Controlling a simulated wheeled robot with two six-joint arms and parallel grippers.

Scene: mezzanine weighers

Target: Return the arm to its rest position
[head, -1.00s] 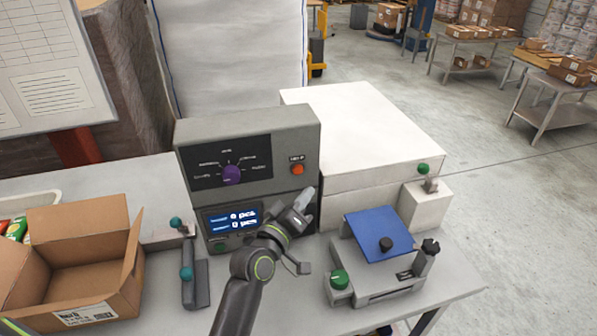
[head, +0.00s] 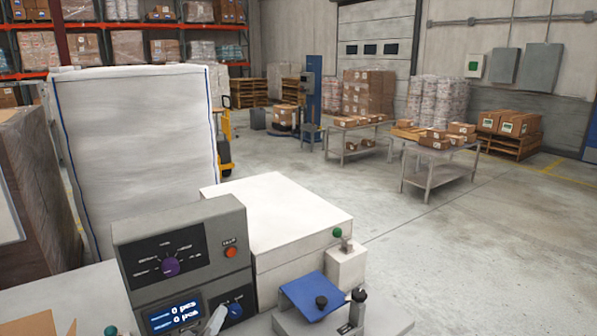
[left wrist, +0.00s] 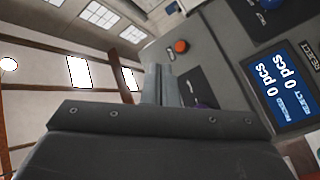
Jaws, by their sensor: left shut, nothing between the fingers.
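My left gripper (head: 216,319) shows only as a pale tip at the bottom edge of the head view, in front of the grey control panel (head: 187,248). In the left wrist view its fingers (left wrist: 165,84) are together with nothing between them. The panel's blue display (head: 173,316) reads 0 pcs on both lines; it also shows in the left wrist view (left wrist: 280,86). A blue knob (head: 233,309) is right beside the gripper tip. Most of the left arm is out of the head view. My right gripper is in neither view.
A white box-shaped housing (head: 285,215) stands behind the panel. A device with a tilted blue plate (head: 312,296) sits at the right. A cardboard box edge (head: 40,325) shows at lower left. Beyond, tables with cartons (head: 440,165) stand on open floor.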

